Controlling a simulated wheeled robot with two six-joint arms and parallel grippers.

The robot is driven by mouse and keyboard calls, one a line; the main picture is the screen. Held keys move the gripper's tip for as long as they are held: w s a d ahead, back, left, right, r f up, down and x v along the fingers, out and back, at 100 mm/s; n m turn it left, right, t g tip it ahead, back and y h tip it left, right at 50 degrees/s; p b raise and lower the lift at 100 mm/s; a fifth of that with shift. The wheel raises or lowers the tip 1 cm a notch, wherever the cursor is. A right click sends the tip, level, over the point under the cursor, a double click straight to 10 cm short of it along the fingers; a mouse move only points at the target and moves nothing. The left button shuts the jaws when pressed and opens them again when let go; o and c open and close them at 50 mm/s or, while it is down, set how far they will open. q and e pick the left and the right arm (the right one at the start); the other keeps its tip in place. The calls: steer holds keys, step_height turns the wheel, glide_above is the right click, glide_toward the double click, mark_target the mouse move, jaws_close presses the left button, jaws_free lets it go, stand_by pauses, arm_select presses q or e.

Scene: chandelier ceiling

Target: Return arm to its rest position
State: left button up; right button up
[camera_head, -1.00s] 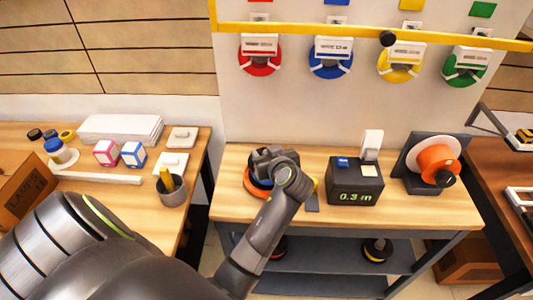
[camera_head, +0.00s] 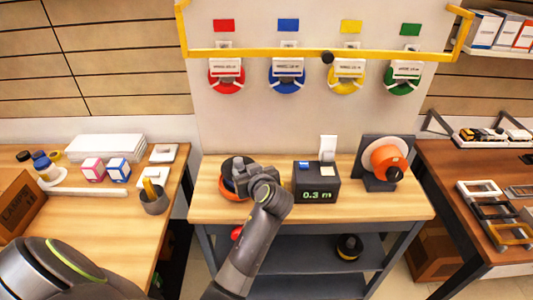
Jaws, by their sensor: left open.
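My left arm comes in from the lower left, and its left gripper (camera_head: 245,176) is over the left part of the middle workbench (camera_head: 405,207). The gripper is open, with its fingers partly hidden by its own wrist. An orange and dark round spool (camera_head: 229,187) sits on the bench right beside and partly behind the gripper. I cannot tell whether the gripper touches it. My right gripper is not in view.
A black meter box (camera_head: 316,184) reading 0.3 m stands right of the gripper, with an orange reel (camera_head: 384,160) farther right. A grey cup (camera_head: 153,199) stands on the left table. Coloured spools, including a red one (camera_head: 227,78), hang on the back wall.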

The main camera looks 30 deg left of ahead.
arm_select(q)
steer(key=s+a+f+m+g+h, duration=0.1)
steer(key=s+f+m+h, duration=0.1)
steer(key=s+f, duration=0.35)
steer(key=s+a+f+m+g+h, duration=0.1)
steer(key=s+f, duration=0.2)
steer(key=s, duration=0.5)
steer(key=s+d+f+m+g+h, duration=0.1)
steer(key=s+d+m+h, duration=0.15)
steer(key=s, duration=0.65)
steer(key=s+d+f+m+g+h, duration=0.1)
steer(key=s+d+m+g+h, duration=0.2)
steer(key=s, duration=0.6)
step_height(320, 180, down, 27)
steer(key=s+a+m+b, duration=0.1)
steer(key=a, duration=0.1)
steer(key=s+d+f+g, duration=0.1)
steer(key=s+f, duration=1.3)
steer(key=f, duration=0.1)
steer(key=shift+s+d+f+h+b, duration=0.15)
steer(key=shift+s+f+h+b, duration=0.1)
steer(key=shift+s+h+b, duration=0.2)
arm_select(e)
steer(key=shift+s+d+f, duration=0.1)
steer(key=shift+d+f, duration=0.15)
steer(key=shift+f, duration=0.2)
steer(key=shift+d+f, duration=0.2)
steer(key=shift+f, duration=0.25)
